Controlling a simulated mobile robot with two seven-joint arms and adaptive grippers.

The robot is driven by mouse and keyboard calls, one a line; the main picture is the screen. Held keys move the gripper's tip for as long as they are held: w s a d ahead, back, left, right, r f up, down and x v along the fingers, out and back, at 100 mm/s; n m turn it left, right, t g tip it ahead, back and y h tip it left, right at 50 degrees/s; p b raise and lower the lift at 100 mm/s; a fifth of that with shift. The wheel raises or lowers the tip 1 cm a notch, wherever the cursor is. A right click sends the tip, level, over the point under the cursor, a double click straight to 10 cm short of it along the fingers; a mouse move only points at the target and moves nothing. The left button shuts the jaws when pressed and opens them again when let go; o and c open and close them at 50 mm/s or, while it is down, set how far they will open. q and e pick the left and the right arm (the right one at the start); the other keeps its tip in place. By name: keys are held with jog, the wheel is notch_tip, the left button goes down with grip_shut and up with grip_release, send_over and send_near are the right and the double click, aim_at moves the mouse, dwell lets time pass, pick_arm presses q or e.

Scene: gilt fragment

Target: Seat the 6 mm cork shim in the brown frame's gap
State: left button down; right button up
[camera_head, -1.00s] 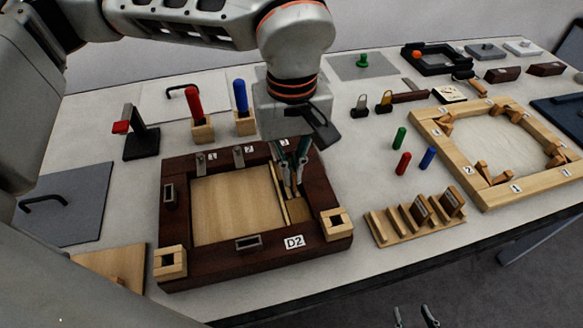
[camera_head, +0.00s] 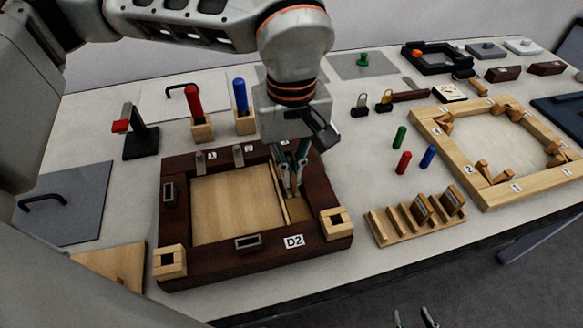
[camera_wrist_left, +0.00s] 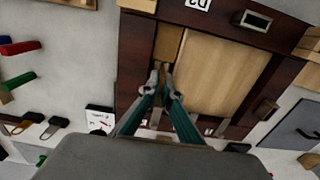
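The dark brown frame (camera_head: 190,269), labelled D2, lies on the table around a pale wood panel (camera_head: 235,205). The narrow gap (camera_head: 299,211) is between the panel's right side and the frame's right rail. My left gripper (camera_head: 293,190) points down at this gap. In the left wrist view its fingertips (camera_wrist_left: 166,72) are close together, with a thin brown sliver, seemingly the cork shim (camera_wrist_left: 167,68), between them. The fingers hide most of it, and its seating depth cannot be told. My right gripper (camera_head: 415,318) shows only two parted, empty fingertips at the bottom edge.
A slotted wooden rack (camera_head: 385,232) holds two brown pieces (camera_head: 423,207) right of the frame. Red and blue handles (camera_head: 241,97) stand behind the brown frame.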

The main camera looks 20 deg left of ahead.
pick_arm(q)
jog(key=shift+f+b, duration=0.35)
jog(key=shift+f, duration=0.55)
jog(key=shift+r, duration=0.15)
jog(key=shift+r+p, duration=0.55)
jog(key=shift+r, duration=0.25)
dwell(1.6)
jog(key=shift+f, duration=1)
jog(key=c, duration=2.2)
grip_release()
jog(key=shift+r, duration=0.15)
